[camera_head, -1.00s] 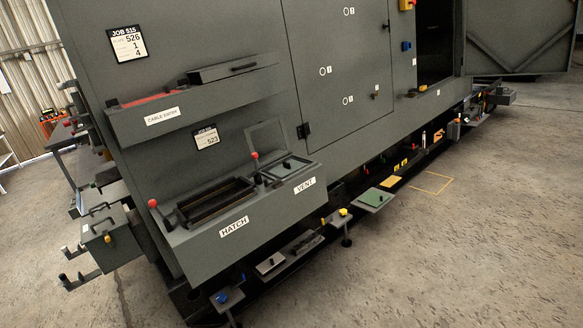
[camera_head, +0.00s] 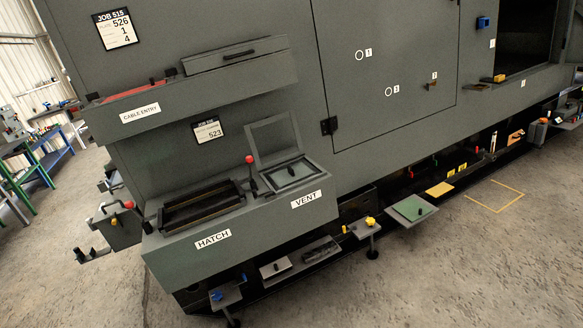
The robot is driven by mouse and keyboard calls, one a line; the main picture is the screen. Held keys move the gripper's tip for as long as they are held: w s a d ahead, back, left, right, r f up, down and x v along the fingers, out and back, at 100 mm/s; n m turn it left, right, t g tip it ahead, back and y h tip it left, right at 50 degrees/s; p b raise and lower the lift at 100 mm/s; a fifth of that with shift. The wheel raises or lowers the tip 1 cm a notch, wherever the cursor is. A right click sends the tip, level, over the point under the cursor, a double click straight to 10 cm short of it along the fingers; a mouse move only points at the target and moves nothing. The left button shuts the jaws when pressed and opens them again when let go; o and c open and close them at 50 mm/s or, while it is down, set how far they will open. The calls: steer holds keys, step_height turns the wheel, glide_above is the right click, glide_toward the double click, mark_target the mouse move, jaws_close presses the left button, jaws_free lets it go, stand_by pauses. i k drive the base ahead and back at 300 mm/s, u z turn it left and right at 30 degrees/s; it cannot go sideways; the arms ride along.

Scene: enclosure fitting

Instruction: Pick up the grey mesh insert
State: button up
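I cannot clearly pick out the grey mesh insert. A small light-grey plate with a dark grip (camera_head: 276,268) lies on the low ledge under the HATCH label. A darker grey flat piece (camera_head: 318,251) lies just right of it; both are too small to show any mesh. The VENT opening (camera_head: 290,174) has a raised frame-like lid behind it and a grey-green panel with a knob in it. The HATCH opening (camera_head: 202,204) is a dark rectangular frame, and a red-ball lever (camera_head: 250,170) stands between the two. My gripper is not in view.
A green plate (camera_head: 411,209) and a yellow plate (camera_head: 440,189) lie low along the enclosure. Small stands with a blue knob (camera_head: 218,296) and a yellow knob (camera_head: 370,222) stick out in front. A grey box (camera_head: 118,226) hangs at left. The concrete floor in front is clear.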

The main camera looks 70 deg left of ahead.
mark_target(282, 177)
steer(key=u, duration=0.35)
steer(key=i, duration=1.15)
steer(key=u, duration=1.3)
steer(key=i, duration=0.85)
steer(key=u, duration=0.45)
steer(key=k, duration=0.8)
steer(key=u, duration=0.2)
steer(key=i, duration=0.8)
steer(key=z, duration=0.1)
